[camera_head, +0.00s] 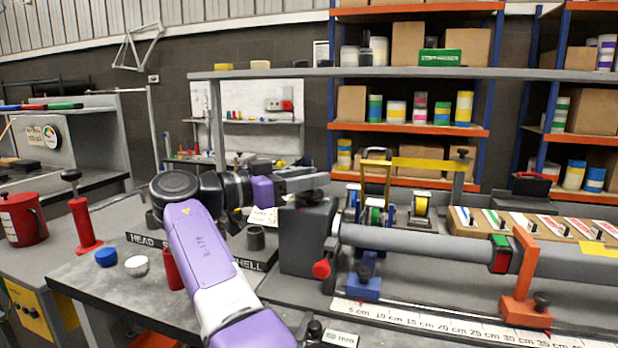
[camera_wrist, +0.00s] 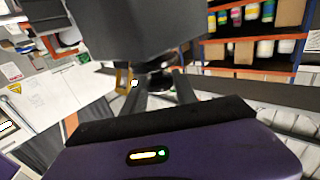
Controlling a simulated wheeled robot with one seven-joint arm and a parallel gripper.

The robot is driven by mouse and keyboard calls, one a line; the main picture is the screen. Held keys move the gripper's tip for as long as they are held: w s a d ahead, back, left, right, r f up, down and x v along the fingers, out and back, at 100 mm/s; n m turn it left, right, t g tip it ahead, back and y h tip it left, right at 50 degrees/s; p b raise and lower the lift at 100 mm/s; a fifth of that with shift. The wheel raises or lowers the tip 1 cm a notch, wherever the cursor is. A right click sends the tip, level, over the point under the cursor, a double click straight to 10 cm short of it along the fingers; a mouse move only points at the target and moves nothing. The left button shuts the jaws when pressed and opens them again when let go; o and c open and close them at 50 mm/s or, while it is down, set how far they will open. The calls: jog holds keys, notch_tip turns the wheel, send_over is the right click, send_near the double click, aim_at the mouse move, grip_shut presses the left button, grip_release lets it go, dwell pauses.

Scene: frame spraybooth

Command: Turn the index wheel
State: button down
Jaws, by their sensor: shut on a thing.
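The dark grey headstock block (camera_head: 308,238) stands at the left end of a long grey tube (camera_head: 420,248). My gripper (camera_head: 308,184) is at the top of this block, reaching in from the left. In the wrist view my gripper (camera_wrist: 158,88) has its two fingers closed on a dark round part, the index wheel (camera_wrist: 157,72), beside the big grey block (camera_wrist: 130,28). The wheel's far side is hidden by the block and fingers.
A red knob (camera_head: 321,269) sticks out low on the block. An orange clamp (camera_head: 525,280) and a blue stand (camera_head: 365,280) are along the tube. A ruler strip (camera_head: 440,322) lies in front. A grey cup (camera_head: 256,238) and red cylinder (camera_head: 173,268) stand near my arm.

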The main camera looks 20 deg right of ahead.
jog(key=shift+d+f+m+g, duration=0.15)
jog(key=shift+m+g, duration=0.25)
jog(key=shift+g, duration=0.2)
dwell(0.3)
jog(key=c, duration=1)
grip_release()
jog(key=shift+c, duration=0.2)
jog(key=shift+a, duration=0.2)
